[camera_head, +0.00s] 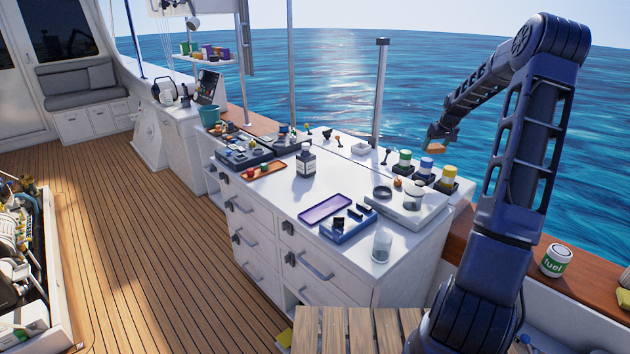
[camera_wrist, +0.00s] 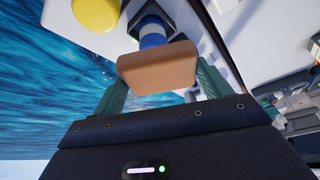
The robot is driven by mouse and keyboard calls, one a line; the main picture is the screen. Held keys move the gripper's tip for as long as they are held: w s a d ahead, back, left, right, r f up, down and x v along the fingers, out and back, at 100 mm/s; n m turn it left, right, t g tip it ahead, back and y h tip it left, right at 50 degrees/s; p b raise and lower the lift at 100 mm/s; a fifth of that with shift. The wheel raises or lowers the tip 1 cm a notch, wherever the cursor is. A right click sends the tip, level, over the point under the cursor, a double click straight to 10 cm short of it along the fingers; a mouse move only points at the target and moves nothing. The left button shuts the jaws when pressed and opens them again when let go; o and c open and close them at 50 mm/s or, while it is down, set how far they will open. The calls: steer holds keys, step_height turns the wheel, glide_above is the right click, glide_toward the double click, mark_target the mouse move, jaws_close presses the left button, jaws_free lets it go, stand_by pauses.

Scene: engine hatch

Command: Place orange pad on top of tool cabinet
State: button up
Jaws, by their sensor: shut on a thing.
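The orange pad (camera_wrist: 158,72) is between the two fingers of my gripper (camera_wrist: 160,92) in the wrist view, and the jaws are shut on it. In the head view the pad (camera_head: 436,148) shows small and orange at the end of my gripper (camera_head: 436,142), in front of the sea and above the far edge of the cabinet. The tool cabinet (camera_head: 305,207) is white with drawers along its front. Its top carries many small items. The pad is held apart from the cabinet top.
Bare white top shows around the bottle.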

steer(key=a+r+n+y, duration=0.1)
steer(key=a+r+n, duration=0.15)
steer(key=a, duration=1.35)
steer(key=r+n+g+y, duration=0.1)
steer(key=r+n, duration=0.1)
steer(key=n, duration=0.2)
glide_above(354, 184)
steer(key=d, duration=0.1)
steer(key=shift+m, duration=0.25)
steer(key=f, duration=2)
steer(key=shift+s+d+f, duration=0.1)
steer(key=shift+s+f, duration=0.05)
steer(key=shift+s, duration=0.25)
steer(key=o, duration=0.9)
steer(key=shift+f, duration=0.1)
steer(key=shift+o, duration=0.4)
